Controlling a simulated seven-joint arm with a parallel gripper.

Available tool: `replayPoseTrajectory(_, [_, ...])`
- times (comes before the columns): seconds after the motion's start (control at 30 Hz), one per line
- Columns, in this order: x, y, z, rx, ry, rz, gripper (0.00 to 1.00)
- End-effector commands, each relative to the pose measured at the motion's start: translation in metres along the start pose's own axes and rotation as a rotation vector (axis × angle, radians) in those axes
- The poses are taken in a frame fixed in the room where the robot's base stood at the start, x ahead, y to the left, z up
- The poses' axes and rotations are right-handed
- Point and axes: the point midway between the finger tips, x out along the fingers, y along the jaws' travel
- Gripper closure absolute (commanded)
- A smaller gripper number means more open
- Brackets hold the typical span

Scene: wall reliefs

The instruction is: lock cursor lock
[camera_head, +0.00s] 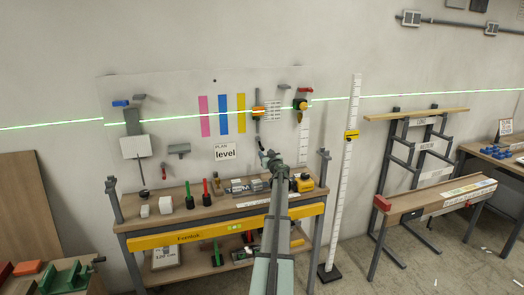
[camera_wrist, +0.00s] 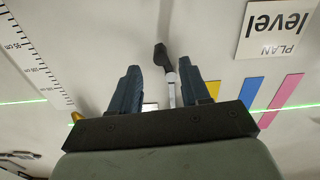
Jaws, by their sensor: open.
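My gripper (camera_head: 264,153) is in front of the wall board, above the workbench. In the wrist view its two dark blue fingers (camera_wrist: 154,90) are apart, with the gap empty at the tips as far as I can tell. A black-ended lever with a pale shaft (camera_wrist: 170,80) shows between and beyond the fingers; I cannot tell whether it touches them. In the head view, an orange-and-yellow device (camera_head: 258,112) sits on a narrow rail above the gripper. A yellow cursor (camera_head: 351,136) is on the tall white staff to the right. I cannot tell which part is the cursor lock.
The workbench (camera_head: 150,226) carries blocks, red and green tools and a yellow case. The level sign (camera_head: 225,152) and coloured strips are left of my gripper. A yellow-and-dark device (camera_head: 300,104) hangs over a wall scale. A green laser line crosses the wall.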

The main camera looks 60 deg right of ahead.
Motion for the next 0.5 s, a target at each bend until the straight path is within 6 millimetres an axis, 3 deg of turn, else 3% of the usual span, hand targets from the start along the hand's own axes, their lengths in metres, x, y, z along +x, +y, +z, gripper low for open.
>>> replayPoseTrajectory(0.03, [0.013,0.001,0.0,0.0,0.0,-0.001,0.54])
replayPoseTrajectory(0.2, [0.043,0.001,0.0,0.0,0.0,0.0,0.54])
replayPoseTrajectory(0.5, [0.069,0.0,0.0,0.0,0.0,0.0,0.54])
